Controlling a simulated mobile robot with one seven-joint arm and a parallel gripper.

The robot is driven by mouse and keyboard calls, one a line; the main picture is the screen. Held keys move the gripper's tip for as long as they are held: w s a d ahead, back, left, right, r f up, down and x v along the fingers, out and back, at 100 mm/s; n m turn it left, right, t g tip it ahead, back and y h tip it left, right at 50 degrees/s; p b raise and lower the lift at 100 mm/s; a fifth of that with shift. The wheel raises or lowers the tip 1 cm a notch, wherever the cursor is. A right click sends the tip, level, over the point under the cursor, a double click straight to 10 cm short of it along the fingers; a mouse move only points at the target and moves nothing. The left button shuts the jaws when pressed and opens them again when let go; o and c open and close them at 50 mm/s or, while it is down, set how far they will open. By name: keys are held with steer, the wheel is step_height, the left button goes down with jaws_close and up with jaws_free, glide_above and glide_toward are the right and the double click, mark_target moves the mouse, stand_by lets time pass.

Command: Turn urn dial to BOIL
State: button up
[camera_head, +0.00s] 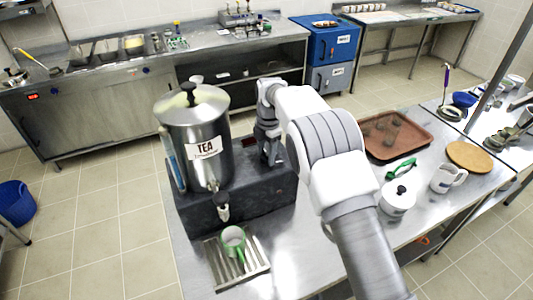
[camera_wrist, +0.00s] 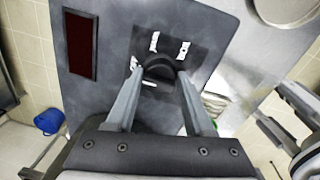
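The urn (camera_head: 200,112) is a steel cylinder with a lid and a TEA label, standing on a dark base block. In the wrist view the block's dark panel (camera_wrist: 105,80) carries a black rounded dial (camera_wrist: 160,68) with small white labels around it, too small to read. My gripper (camera_wrist: 160,74) faces the panel with its two grey fingers apart, one on each side of the dial. I cannot tell whether the fingertips touch it. In the head view my gripper (camera_head: 268,150) is beside the urn's right side, and the dial is hidden there.
A green and white mug (camera_head: 234,241) sits on the drip tray (camera_head: 255,268) under the urn's tap (camera_head: 223,206). A brown tray (camera_head: 415,147), a white lidded pot (camera_head: 398,199) and a white mug (camera_head: 447,178) stand on the counter to the right of my arm.

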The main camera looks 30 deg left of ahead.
jaws_close()
steer(key=shift+m, duration=0.3)
steer(key=m+b, duration=0.1)
steer(key=m, duration=0.3)
steer(key=shift+f+b, duration=0.1)
steer(key=shift+b, duration=0.25)
steer(key=m, duration=0.5)
steer(key=shift+m+h, duration=0.3)
steer(key=shift+m, duration=0.1)
steer(key=m, duration=0.3)
steer(key=shift+a+m, duration=0.1)
steer(key=shift+m, duration=0.2)
steer(key=m, duration=0.3)
steer(key=shift+m+h, duration=0.3)
steer(key=shift+m, duration=0.1)
steer(key=m+p, duration=0.1)
steer(key=m, duration=0.5)
